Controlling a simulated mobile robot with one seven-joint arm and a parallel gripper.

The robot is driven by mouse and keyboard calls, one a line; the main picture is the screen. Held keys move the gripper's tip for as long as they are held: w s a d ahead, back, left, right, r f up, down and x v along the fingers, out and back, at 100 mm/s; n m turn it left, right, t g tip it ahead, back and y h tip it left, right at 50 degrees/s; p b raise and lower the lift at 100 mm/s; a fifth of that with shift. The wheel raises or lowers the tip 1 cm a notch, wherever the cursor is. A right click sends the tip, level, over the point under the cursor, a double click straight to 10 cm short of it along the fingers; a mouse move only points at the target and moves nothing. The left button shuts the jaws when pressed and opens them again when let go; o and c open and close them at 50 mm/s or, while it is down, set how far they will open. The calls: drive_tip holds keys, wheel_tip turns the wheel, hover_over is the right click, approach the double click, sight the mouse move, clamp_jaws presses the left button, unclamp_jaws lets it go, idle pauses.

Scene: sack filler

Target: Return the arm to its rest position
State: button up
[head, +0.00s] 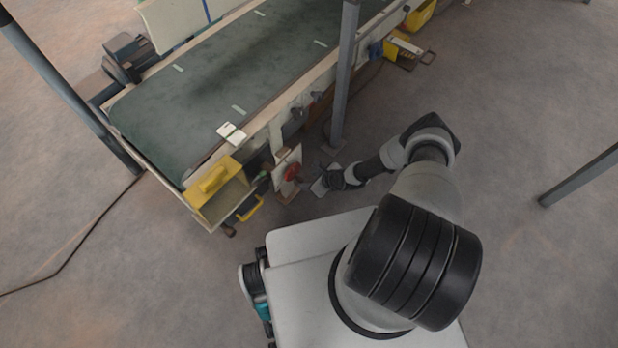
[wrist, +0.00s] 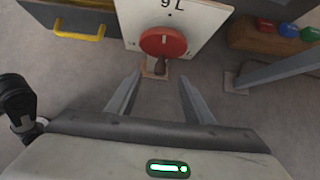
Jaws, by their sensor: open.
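My gripper (wrist: 155,95) is open and empty in the wrist view, its two fingers apart over bare floor. In front of it is a white panel (wrist: 205,20) with a red round knob (wrist: 163,42) that has a dark handle below it. In the head view my arm reaches forward and left from my base, with the gripper (head: 325,180) low beside the conveyor. The red knob (head: 292,172) and the white panel (head: 283,187) show just left of the gripper. The fingertips are small and partly hidden there.
The green conveyor belt (head: 210,95) runs from lower left to upper right. Grey posts stand beside it (head: 345,80) and at far right (head: 580,178). A yellow-handled drawer (wrist: 75,25) and a block with coloured buttons (wrist: 270,38) are near the panel.

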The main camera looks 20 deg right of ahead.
drive_tip(key=w+d+r+n+g+h, duration=0.1)
drive_tip(key=w+d+r+n, duration=0.3)
drive_tip(key=r, duration=0.5)
drive_tip(key=w+d+r+n+h, duration=0.1)
drive_tip(key=w+d+r+n, duration=0.25)
drive_tip(key=r, duration=0.55)
wheel_tip(320, 180, up, 35)
drive_tip(key=s+n+g+h, duration=0.1)
drive_tip(key=s+n+h, duration=0.15)
drive_tip(key=n, duration=0.85)
drive_tip(key=s+a+r+n+h, duration=0.25)
drive_tip(key=s+r, duration=0.45)
drive_tip(key=r, duration=0.5)
drive_tip(key=s+a+r+n+t+y, duration=0.1)
drive_tip(key=s+a+r+n, duration=0.25)
drive_tip(key=s, duration=0.65)
drive_tip(key=s+a+r+n+y, duration=0.25)
drive_tip(key=s+r+n, duration=0.2)
drive_tip(key=s, duration=0.65)
wheel_tip(320, 180, up, 23)
drive_tip(key=p, duration=2.2)
drive_tip(key=shift+a+h+p, duration=0.3)
drive_tip(key=shift+a+h, duration=0.05)
drive_tip(key=shift+a, duration=0.05)
